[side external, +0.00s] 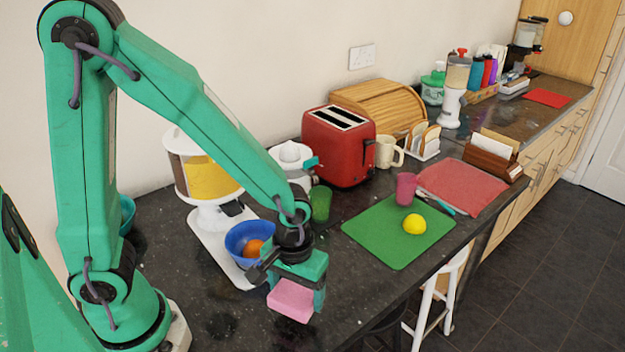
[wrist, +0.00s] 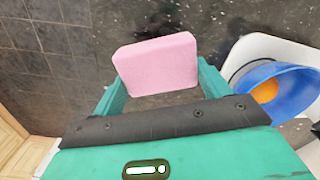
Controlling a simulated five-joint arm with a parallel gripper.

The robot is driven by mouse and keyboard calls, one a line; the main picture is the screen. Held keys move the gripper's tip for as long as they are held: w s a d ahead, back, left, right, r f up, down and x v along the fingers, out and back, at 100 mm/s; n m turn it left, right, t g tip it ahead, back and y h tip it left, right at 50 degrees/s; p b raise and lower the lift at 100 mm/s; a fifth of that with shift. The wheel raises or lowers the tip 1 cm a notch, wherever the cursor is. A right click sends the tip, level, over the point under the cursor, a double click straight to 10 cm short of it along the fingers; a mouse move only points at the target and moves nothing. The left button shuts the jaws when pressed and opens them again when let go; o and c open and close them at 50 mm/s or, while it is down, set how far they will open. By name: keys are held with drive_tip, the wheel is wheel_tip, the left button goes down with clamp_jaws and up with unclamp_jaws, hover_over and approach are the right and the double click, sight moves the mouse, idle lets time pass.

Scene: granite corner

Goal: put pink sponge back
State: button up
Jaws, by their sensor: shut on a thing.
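The pink sponge (side external: 292,300) is a flat pink block held between the jaws of my gripper (side external: 298,284), near the front edge of the counter. In the wrist view the sponge (wrist: 157,64) sits between the two green fingers of my gripper (wrist: 160,85), slightly tilted, with dark counter beyond it. My gripper is shut on the sponge. I cannot tell exactly how high the sponge is above the counter.
A blue bowl (side external: 246,240) with an orange fruit stands close behind my gripper on a white base. A red toaster (side external: 339,147) stands behind. Dark counter (side external: 215,300) is bare left of the sponge.

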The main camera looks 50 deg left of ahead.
sight(296, 302)
drive_tip(key=shift+f, duration=2)
drive_tip(key=shift+f, duration=0.1)
drive_tip(key=o, duration=0.9)
drive_tip(key=shift+r, duration=6.15)
